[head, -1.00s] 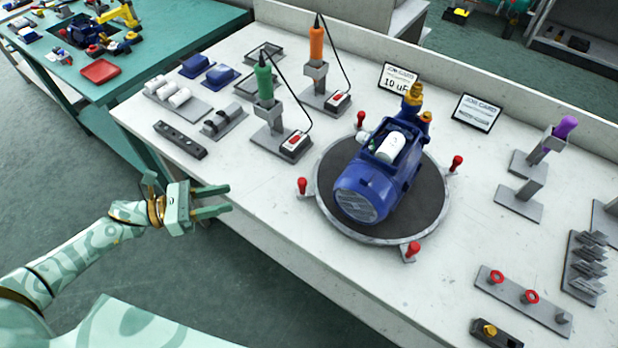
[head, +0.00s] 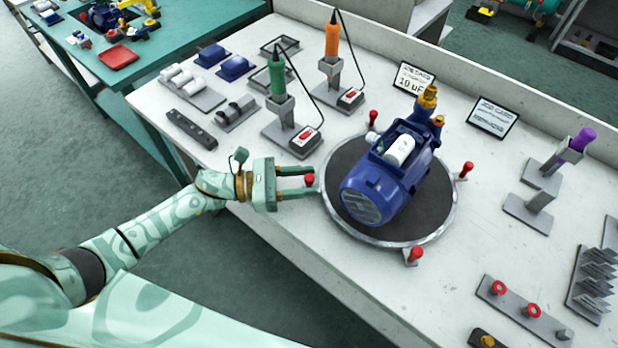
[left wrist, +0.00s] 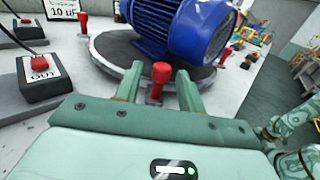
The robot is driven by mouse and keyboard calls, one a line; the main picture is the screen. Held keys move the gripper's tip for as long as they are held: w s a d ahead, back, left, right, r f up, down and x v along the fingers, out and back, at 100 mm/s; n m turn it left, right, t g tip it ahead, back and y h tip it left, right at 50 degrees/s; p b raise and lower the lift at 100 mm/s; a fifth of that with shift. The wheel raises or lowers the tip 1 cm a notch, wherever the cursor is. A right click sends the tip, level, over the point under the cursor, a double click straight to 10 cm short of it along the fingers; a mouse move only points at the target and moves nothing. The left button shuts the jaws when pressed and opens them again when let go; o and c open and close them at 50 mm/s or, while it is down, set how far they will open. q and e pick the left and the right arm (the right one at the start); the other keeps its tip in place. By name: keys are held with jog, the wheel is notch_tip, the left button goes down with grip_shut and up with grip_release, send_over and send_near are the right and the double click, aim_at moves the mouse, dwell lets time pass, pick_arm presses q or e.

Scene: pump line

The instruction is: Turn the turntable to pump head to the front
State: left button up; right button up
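The turntable (head: 437,210) is a round dark plate with a grey rim and several red-knobbed handles. The blue pump (head: 372,192) lies on it. Its grille end faces the front and its brass fittings (head: 428,97), at the pump head end, face the back. My left gripper (head: 314,181) is open at the turntable's left side, its fingers on either side of a red knob (head: 309,179). The left wrist view shows this knob (left wrist: 161,72) upright between the fingers, with gaps beside it. My right gripper is not in view.
Green (head: 278,75) and orange (head: 332,38) tools stand in holders behind the left gripper. A red-knobbed handle (head: 414,254) sticks out at the turntable's front. A grey bar with red rings (head: 497,287) lies front right. Job cards (head: 491,117) stand at the back.

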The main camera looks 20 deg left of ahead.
pick_arm(q)
jog(key=shift+x, duration=0.75)
grip_shut()
